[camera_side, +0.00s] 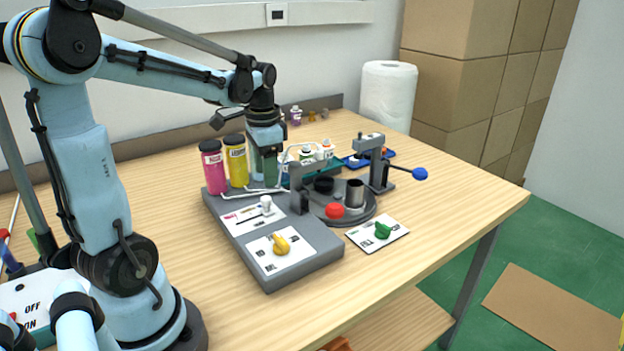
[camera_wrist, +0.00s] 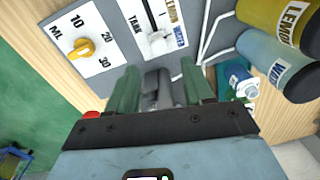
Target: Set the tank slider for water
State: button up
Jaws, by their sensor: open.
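The tank slider's white knob (camera_side: 266,204) stands on a white label plate on the grey machine base. In the wrist view the knob (camera_wrist: 158,40) is at the lower end of its dark slot, beside the blue WATER label (camera_wrist: 180,35). The brown LEMON label (camera_wrist: 171,11) is further up. My gripper (camera_wrist: 162,86) is open, its green fingers apart with nothing clearly held between them. In the side view my gripper (camera_side: 264,172) points down behind the slider, near the bottles. It looks apart from the knob.
Pink (camera_side: 213,167) and yellow (camera_side: 236,160) bottles stand at the base's back left; a light blue water tank (camera_wrist: 274,62) is beside the yellow one. A yellow dial (camera_side: 281,244) is in front of the slider. A red button (camera_side: 334,211) and metal fixtures stand right.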

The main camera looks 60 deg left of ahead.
aim_at(269, 199)
jog(key=shift+d+r, duration=0.15)
jog(key=shift+r, duration=2.6)
jog(key=d+f+n+t, duration=0.1)
jog(key=d+f+t, duration=0.1)
jog(key=d, duration=0.7)
jog(key=s+d+f+t, duration=0.1)
jog(key=d+f+t, duration=0.1)
jog(key=d+t, duration=0.3)
jog(key=d, duration=0.4)
jog(key=shift+s+f+n+h, duration=0.15)
jog(key=shift+f+n+h, duration=0.15)
jog(key=shift+f+n, duration=0.1)
jog(key=shift+a, duration=0.1)
